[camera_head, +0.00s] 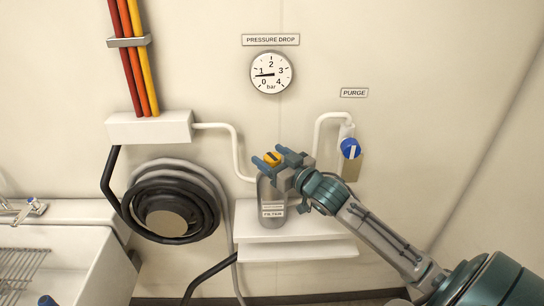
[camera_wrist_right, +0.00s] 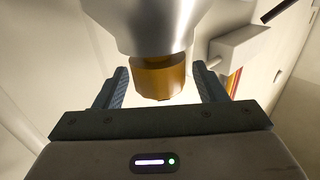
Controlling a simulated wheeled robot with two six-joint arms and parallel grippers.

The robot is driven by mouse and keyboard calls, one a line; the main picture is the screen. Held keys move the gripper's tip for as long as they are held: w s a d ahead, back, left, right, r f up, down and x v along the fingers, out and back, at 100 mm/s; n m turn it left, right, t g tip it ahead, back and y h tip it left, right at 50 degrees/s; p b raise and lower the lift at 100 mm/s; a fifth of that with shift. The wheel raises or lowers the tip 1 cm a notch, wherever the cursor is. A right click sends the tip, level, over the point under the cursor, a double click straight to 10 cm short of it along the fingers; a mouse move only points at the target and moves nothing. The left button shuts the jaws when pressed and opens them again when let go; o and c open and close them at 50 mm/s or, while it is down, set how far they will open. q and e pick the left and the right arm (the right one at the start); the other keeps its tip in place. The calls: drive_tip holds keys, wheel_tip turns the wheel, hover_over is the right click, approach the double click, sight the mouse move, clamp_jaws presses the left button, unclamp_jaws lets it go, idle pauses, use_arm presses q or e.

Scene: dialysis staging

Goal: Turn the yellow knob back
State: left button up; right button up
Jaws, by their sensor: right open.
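The yellow knob (camera_head: 271,158) sits on the grey filter canister (camera_head: 271,192), which stands on a white shelf. In the right wrist view the knob (camera_wrist_right: 160,78) shows amber under the canister's pale metal body (camera_wrist_right: 145,22). My right gripper (camera_head: 270,157) is open, with one finger on each side of the knob. In the wrist view gaps show between the knob and both fingers (camera_wrist_right: 163,88). A small blue tip at the bottom left edge of the head view looks like part of my left gripper (camera_head: 47,300); its jaws are hidden.
A pressure gauge (camera_head: 271,72) above has its needle near 1 bar. A blue purge knob (camera_head: 350,148) is on the wall to the right.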

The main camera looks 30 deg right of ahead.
drive_tip(key=c, duration=1)
